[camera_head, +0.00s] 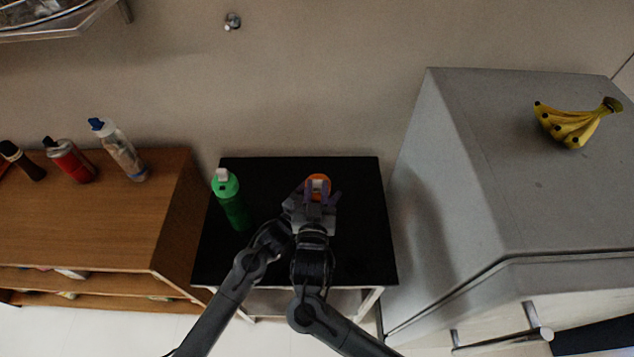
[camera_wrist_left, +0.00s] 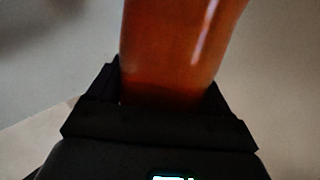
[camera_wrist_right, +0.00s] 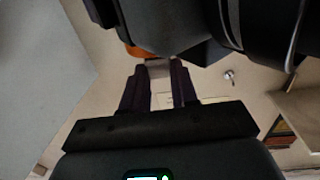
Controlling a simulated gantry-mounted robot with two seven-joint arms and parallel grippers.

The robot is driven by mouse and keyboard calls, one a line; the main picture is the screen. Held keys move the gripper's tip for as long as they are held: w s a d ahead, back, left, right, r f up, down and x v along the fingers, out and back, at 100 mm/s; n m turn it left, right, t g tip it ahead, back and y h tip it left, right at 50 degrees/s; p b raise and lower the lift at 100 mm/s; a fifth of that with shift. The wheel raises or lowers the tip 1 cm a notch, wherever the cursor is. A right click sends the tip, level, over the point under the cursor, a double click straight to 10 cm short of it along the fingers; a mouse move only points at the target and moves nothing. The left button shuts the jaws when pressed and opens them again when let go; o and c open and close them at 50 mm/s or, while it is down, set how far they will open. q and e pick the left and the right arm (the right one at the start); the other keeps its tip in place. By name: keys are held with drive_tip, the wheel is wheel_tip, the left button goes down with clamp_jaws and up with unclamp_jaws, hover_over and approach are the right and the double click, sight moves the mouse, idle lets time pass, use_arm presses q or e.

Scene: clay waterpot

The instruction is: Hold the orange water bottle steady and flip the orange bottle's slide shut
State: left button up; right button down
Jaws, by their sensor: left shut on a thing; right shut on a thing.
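The orange bottle (camera_head: 318,181) stands on the black-topped table, mostly hidden in the head view by my grippers. In the left wrist view its smooth orange body (camera_wrist_left: 175,45) fills the space between the fingers of my left gripper (camera_wrist_left: 165,88), which is shut on it. My right gripper (camera_wrist_right: 160,75) is over the bottle's top, its fingers closed on a small pale grey piece (camera_wrist_right: 159,68), which looks like the slide. A bit of orange (camera_wrist_right: 137,51) shows beside that piece. The slide's exact angle is hard to tell.
A green bottle (camera_head: 231,200) with a white top stands on the black table (camera_head: 350,245), left of my grippers. A wooden cabinet (camera_head: 100,225) with several bottles and cans is at the left. A grey cabinet (camera_head: 500,180) with bananas (camera_head: 570,128) stands close at the right.

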use_arm(q)
drive_tip(key=shift+a, duration=0.1)
use_arm(e)
drive_tip(key=c, duration=0.8)
unclamp_jaws()
drive_tip(key=shift+c, duration=0.2)
drive_tip(key=shift+s, duration=0.1)
drive_tip(key=s, duration=1.2)
drive_tip(key=shift+a, duration=0.45)
drive_tip(key=shift+w, duration=0.1)
use_arm(q)
drive_tip(key=o, duration=1.6)
drive_tip(key=shift+o, duration=0.2)
